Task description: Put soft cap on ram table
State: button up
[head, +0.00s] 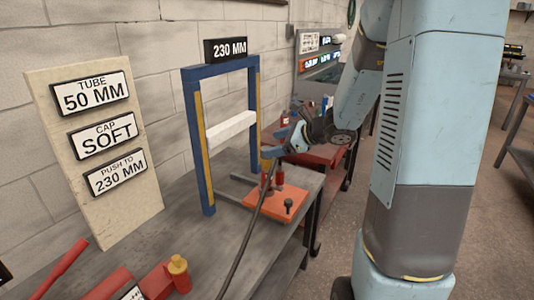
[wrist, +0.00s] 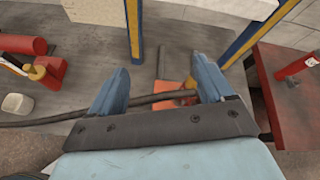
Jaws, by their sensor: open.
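My gripper (head: 272,152) is above the orange plate (head: 258,206) near the blue press frame. In the wrist view its two blue fingers stand apart, and the gap between them (wrist: 162,82) shows the orange plate (wrist: 171,94) below. Red upright pieces (head: 279,178) and a black knob (head: 289,203) stand on the plate. I cannot tell which piece is the soft cap. The blue frame (head: 192,143) carries a white crossbar (head: 230,130); a separate ram table is not clearly visible.
A dark hose (head: 240,245) runs past the plate and crosses between my fingers in the wrist view. A board (head: 130,212) reads tube 50 MM, cap SOFT, push to 230 MM. Red parts (head: 128,288) lie front left. A red bench (head: 318,155) stands behind. The grey bench (head: 215,250) has bare room.

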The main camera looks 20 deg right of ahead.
aim_at(266, 148)
jog(key=w+d+f+m+t+h, duration=0.2)
jog(key=w+d+f+m, duration=0.3)
jog(key=d+m, duration=0.1)
jog(key=x, duration=1.3)
jog(key=shift+w+a+r, duration=0.25)
jog(key=shift+w+r, duration=0.05)
jog(key=shift+w, duration=0.05)
jog(key=shift+c, duration=0.3)
jog(key=shift+r, duration=0.1)
jog(key=c, duration=1.2)
